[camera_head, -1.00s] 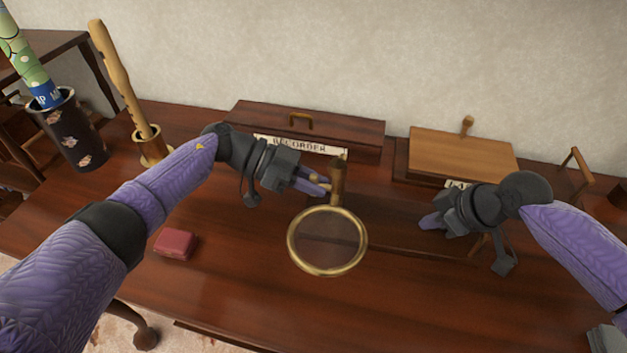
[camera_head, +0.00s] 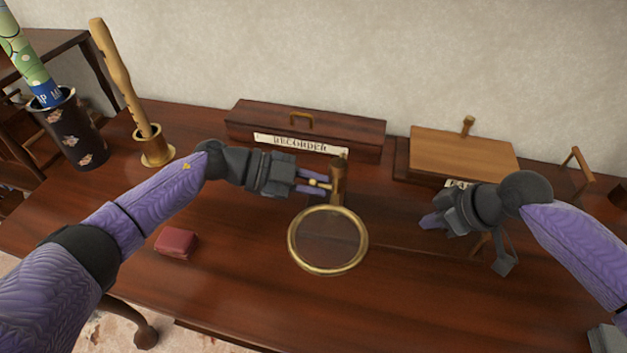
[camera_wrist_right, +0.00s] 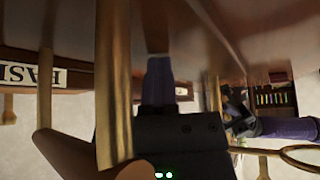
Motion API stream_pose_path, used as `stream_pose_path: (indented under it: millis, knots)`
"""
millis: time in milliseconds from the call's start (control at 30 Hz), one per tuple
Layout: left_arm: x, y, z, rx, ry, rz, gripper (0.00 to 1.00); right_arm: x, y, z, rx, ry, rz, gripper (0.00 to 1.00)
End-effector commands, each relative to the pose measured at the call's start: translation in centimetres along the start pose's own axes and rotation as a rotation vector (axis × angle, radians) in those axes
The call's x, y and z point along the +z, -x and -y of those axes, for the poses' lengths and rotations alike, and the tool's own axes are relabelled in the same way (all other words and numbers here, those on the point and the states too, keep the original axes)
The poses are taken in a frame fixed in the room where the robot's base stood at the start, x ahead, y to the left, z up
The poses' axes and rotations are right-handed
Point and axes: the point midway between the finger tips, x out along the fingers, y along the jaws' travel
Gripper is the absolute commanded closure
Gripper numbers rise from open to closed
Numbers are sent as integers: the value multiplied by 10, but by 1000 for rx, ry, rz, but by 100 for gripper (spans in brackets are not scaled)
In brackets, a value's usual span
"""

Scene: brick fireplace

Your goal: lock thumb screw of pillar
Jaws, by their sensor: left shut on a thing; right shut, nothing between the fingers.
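A wooden pillar (camera_head: 338,183) stands upright on the desk with a brass thumb screw (camera_head: 319,184) on its left side. A round brass-rimmed magnifying lens (camera_head: 291,242) is in front of the pillar. My left gripper (camera_head: 322,183) comes in from the left, beside the pillar, and is shut on the thumb screw. Its fingers cover part of the screw. My right gripper (camera_head: 428,221) is shut and empty, to the right of the lens and apart from it. Its purple fingers also show in the right wrist view (camera_wrist_right: 158,80).
A dark recorder case (camera_head: 240,116) lies behind the pillar, and a lighter wooden box (camera_head: 462,153) is at back right. A small red box (camera_head: 176,242) lies at left. A brass cup (camera_head: 154,152) holds a wooden recorder. The desk's front middle is clear.

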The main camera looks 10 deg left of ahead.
Motion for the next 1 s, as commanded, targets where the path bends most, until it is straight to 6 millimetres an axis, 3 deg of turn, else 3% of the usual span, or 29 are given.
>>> stream_pose_path:
  millis: [1000]
  knots:
    - [2, -1, -5, -343, -827, -3, 100, 6, -3, 1, -3, -4, 14, 100]
